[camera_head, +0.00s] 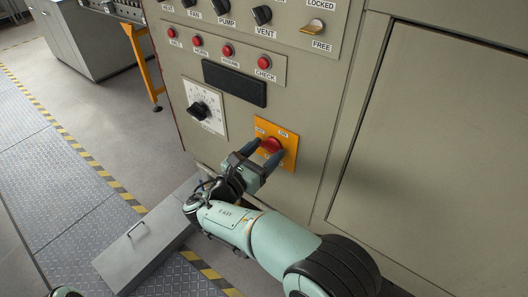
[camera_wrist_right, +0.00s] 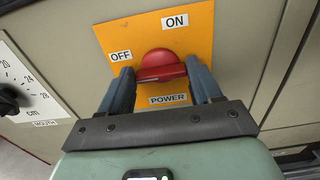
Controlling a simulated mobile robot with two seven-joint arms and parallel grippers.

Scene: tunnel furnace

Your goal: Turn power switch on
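The power switch is a red rotary knob (camera_head: 270,145) on an orange plate (camera_head: 290,139) low on the grey cabinet front. In the right wrist view, the red knob (camera_wrist_right: 160,64) sits between the labels OFF, at left, and ON, at upper right, with POWER below. Its grip bar lies roughly level across that view. My right gripper (camera_head: 265,154) is at the plate, its fingers apart, one on each side of the knob; the fingers also show in the wrist view (camera_wrist_right: 160,80). I cannot tell whether they touch the knob. My left gripper is not in view.
A black dial on a white scale (camera_head: 200,110) is left of the plate. A dark display (camera_head: 234,83), red buttons (camera_head: 227,50) and a row of switches (camera_head: 262,15) sit above. A grey box with a handle (camera_head: 145,240) stands low on the left. A cabinet door is right.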

